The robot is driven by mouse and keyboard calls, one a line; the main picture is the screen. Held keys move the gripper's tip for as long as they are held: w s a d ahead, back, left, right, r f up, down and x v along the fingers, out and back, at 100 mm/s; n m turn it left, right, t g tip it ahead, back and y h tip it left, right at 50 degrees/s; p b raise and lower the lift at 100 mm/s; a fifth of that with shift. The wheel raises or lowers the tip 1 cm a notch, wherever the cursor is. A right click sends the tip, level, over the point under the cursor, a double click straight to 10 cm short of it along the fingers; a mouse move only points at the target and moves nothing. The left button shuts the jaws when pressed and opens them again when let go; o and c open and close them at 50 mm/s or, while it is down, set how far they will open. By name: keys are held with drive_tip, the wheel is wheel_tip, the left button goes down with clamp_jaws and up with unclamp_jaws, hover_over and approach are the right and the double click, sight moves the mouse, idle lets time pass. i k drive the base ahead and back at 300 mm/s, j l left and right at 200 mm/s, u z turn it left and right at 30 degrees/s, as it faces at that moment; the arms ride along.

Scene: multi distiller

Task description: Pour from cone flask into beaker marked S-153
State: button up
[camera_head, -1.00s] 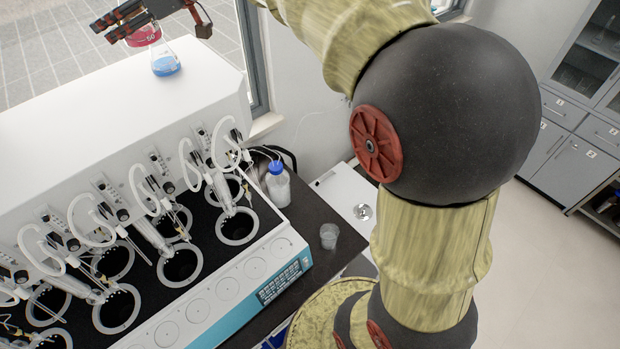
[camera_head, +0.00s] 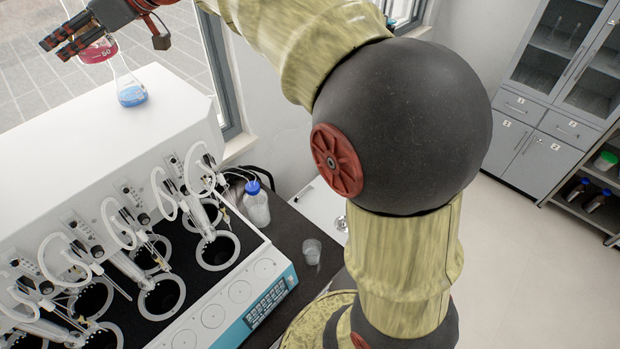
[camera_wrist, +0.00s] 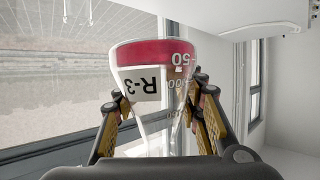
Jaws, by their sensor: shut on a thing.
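A cone flask with red liquid (camera_head: 99,51) is held up at the upper left of the head view. My gripper (camera_head: 53,49) is shut on it. In the wrist view the flask (camera_wrist: 150,52) sits between the two fingers, with a white label reading R-3 and volume marks; the label appears upside down there, and the red liquid is at the wide end. A small clear beaker (camera_head: 311,252) stands on the dark bench right of the white machine. No S-153 marking can be read on it.
A flask with blue liquid (camera_head: 132,93) stands on top of the white machine (camera_head: 150,135), close below the held flask. A blue-capped bottle (camera_head: 256,207) is near the beaker. The machine front has several clamps and ring openings. Cabinets (camera_head: 535,140) stand far right.

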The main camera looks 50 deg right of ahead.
sight(312, 247)
drive_tip(key=k, duration=1)
